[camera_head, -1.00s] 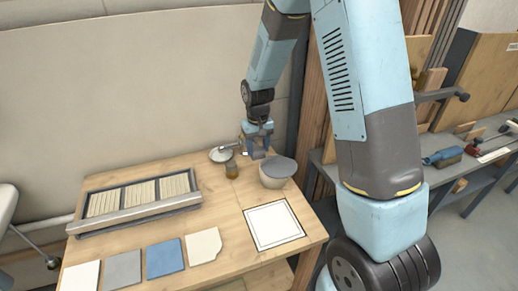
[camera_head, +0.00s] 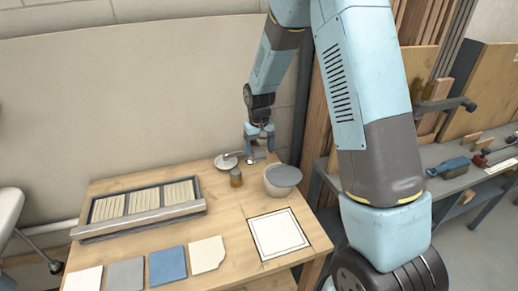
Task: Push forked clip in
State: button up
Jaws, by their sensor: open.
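My gripper (camera_head: 259,148) hangs open over the back edge of the wooden table, pointing down. It is close to a round metal wall plate with a short fitting (camera_head: 228,161), just to its right. A small pale piece (camera_head: 251,161) shows at or just below the fingertips; I cannot tell whether it is the end of the fitting or the forked clip. The forked clip cannot be made out for certain at this size. Nothing is clearly seen between the fingers.
A slotted tray (camera_head: 142,220), several flat tiles (camera_head: 167,266) and a framed white square (camera_head: 278,232) lie in front.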

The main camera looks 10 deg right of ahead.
notch_tip(320, 180, up, 14)
jog(key=shift+f, duration=0.15)
dwell(0.5)
jog(key=s+d+r+m+t, duration=0.1)
jog(key=s+d+r, duration=0.3)
jog(key=s+r, duration=0.3)
jog(key=s+d+r+t, duration=0.2)
jog(key=s+d+r, duration=0.2)
jog(key=s+r, duration=0.25)
jog(key=s+d+r+t, duration=0.1)
jog(key=s+d, duration=0.1)
jog(key=s, duration=0.6)
jog(key=s+d+r+m+t, duration=0.1)
jog(key=s+d+r, duration=0.1)
jog(key=s, duration=0.7)
jog(key=shift+s+d+r+t, duration=0.15)
jog(key=shift+d+t, duration=0.15)
jog(key=shift+d, duration=0.55)
